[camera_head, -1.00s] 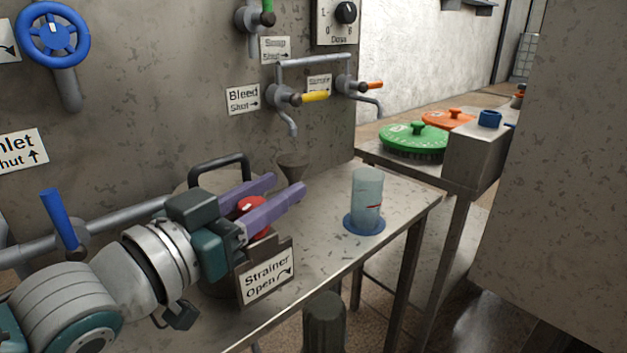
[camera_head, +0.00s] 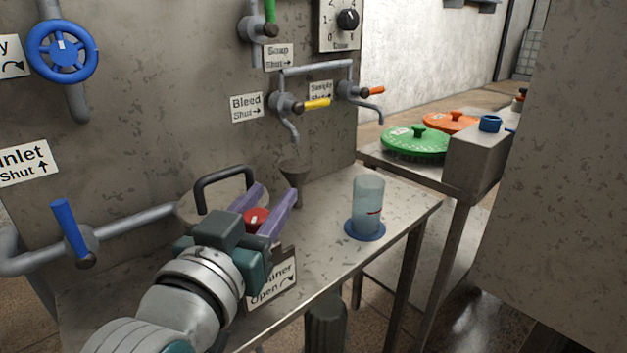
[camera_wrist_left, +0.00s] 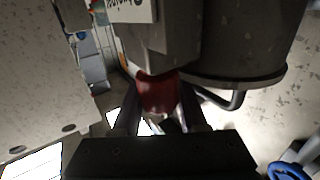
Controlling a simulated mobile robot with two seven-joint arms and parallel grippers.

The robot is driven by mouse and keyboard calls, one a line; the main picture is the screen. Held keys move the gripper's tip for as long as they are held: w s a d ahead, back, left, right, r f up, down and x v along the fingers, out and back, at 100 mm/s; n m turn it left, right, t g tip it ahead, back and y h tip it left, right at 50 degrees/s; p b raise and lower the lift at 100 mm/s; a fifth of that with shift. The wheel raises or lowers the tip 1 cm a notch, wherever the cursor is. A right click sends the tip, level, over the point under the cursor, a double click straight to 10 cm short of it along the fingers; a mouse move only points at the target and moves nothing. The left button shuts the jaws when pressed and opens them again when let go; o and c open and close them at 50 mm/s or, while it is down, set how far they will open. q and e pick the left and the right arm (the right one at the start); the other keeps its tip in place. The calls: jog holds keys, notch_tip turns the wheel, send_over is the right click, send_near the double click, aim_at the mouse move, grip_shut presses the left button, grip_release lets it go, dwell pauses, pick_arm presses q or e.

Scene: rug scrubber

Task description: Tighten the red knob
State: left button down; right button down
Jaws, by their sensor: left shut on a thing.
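The red knob (camera_head: 256,217) sits at the strainer on the metal table, behind the sign reading "Open" (camera_head: 271,284). My left gripper (camera_head: 268,205) has its two purple fingers on either side of the knob and is shut on it. In the left wrist view the red knob (camera_wrist_left: 157,92) shows between the dark fingers, below the strainer's round grey body (camera_wrist_left: 235,45). My gripper's body covers part of the sign in the head view. My right gripper is not in view.
A black handle (camera_head: 222,178) rises just behind my fingers, and a funnel (camera_head: 295,172) stands beyond them. A clear cup (camera_head: 368,200) on a blue base stands to the right. A blue lever (camera_head: 70,230) on a pipe is at the left. The table's right part is mostly clear.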

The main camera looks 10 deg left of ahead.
aim_at(250, 225)
pick_arm(q)
jog(key=shift+r+n+y, duration=0.1)
jog(key=shift+n+y, duration=0.2)
jog(key=shift+y, duration=0.1)
jog(key=shift+c, duration=2.2)
grip_release()
jog(key=shift+s+a, duration=0.1)
jog(key=shift+s, duration=0.25)
jog(key=s, duration=0.3)
jog(key=s+p, duration=0.1)
jog(key=s, duration=0.2)
jog(key=s+p, duration=0.1)
jog(key=s, duration=0.2)
jog(key=shift+s+a, duration=0.1)
jog(key=shift+a, duration=0.15)
